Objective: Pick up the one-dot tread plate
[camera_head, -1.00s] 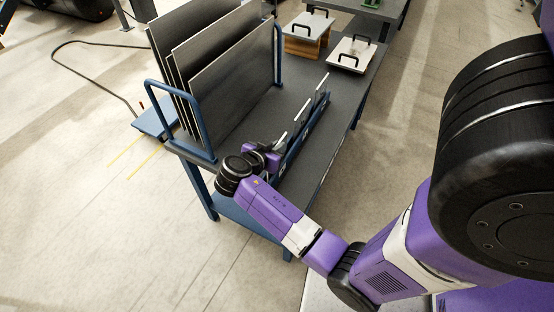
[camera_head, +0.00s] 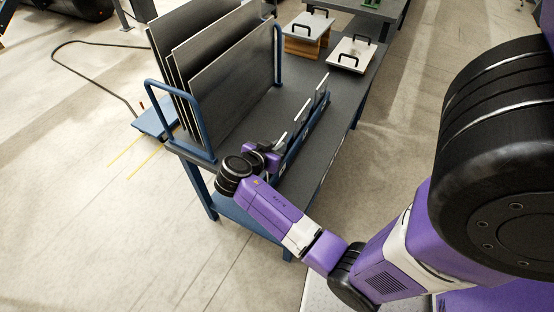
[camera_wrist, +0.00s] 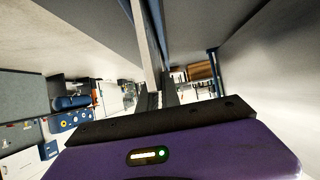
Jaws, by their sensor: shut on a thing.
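Several thin tread plates stand on edge in a low blue rack (camera_head: 292,157) on the dark table. One plate (camera_head: 301,111) stands mid-rack and another (camera_head: 322,86) at the far end. My gripper (camera_head: 272,157) is at the near end of the rack, shut on the nearest plate (camera_head: 281,141). In the wrist view, my gripper's dark fingers (camera_wrist: 158,100) close on a narrow, pale upright plate edge (camera_wrist: 146,48). No dot marks can be made out, so I cannot tell which plate this is. Whether its lower edge is clear of the rack is hidden.
Large grey sheets (camera_head: 227,62) stand in a blue-railed holder (camera_head: 206,130) just left of my gripper. Two handled plates, one on a wooden block (camera_head: 303,46) and one flat (camera_head: 352,54), are at the table's far end. The table's right strip (camera_head: 335,122) is clear.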

